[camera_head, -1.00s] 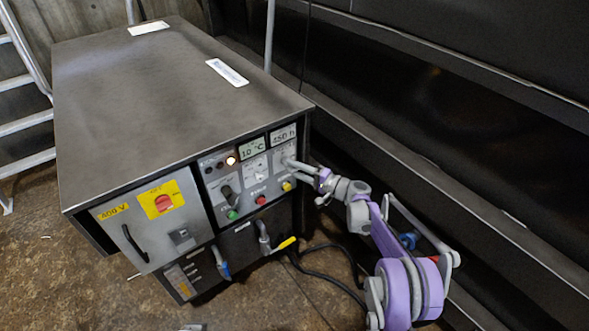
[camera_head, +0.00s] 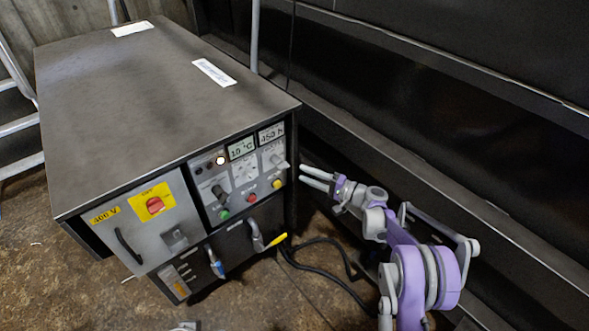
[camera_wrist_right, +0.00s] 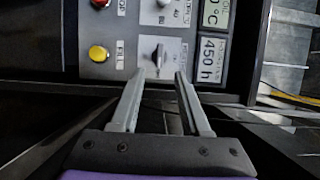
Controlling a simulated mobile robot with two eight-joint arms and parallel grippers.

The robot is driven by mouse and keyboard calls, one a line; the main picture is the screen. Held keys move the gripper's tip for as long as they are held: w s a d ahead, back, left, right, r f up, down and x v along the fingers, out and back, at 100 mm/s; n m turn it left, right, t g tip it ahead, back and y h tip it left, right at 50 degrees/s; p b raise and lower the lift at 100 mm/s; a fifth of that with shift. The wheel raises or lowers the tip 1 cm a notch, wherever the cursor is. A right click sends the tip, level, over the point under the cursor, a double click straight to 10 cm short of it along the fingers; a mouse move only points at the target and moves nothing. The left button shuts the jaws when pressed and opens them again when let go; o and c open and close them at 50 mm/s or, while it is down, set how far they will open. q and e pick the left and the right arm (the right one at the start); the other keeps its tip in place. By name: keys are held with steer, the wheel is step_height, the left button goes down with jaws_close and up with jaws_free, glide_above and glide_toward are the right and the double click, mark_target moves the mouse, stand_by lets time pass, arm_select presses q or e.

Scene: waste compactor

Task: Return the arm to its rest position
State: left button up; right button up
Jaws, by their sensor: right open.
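My right arm (camera_head: 400,235) is purple and grey and reaches in from the lower right in the head view. Its gripper (camera_head: 312,178) is just right of the control panel (camera_head: 240,180), apart from it. In the right wrist view the two grey fingers (camera_wrist_right: 155,100) are parted with nothing between them. My left gripper does not show in either view.
A dark metal cabinet (camera_head: 160,95) carries a red switch on yellow (camera_head: 154,206), levers and a black cable (camera_head: 325,270). A dark wall with ledges (camera_head: 450,120) runs close along my arm's right side. Brown floor (camera_head: 70,270) lies open in front of the cabinet.

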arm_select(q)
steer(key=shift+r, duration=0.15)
arm_select(e)
steer(key=shift+v, duration=1)
steer(key=shift+a, duration=0.1)
steer(key=s+a+r+n+g+h, duration=0.1)
steer(key=s+r+n+g+h, duration=0.15)
steer(key=s, duration=0.75)
steer(key=s+a+r+n+g+h, duration=0.1)
steer(key=s+r+g+h, duration=0.2)
steer(key=s, duration=0.6)
steer(key=s+d+f+n+h, duration=0.1)
steer(key=s+d+h, duration=0.2)
steer(key=s, duration=0.6)
steer(key=s+d+f+n+h, duration=0.1)
steer(key=s+d+f+h, duration=0.2)
steer(key=s, duration=0.5)
steer(key=s+d+n+h, duration=0.1)
steer(key=s+d+h, duration=0.3)
steer(key=s, duration=0.5)
arm_select(q)
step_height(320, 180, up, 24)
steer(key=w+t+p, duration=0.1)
steer(key=p, duration=2)
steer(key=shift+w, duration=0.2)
arm_select(e)
step_height(320, 180, up, 24)
steer(key=w+t, duration=0.1)
steer(key=shift+w, duration=0.2)
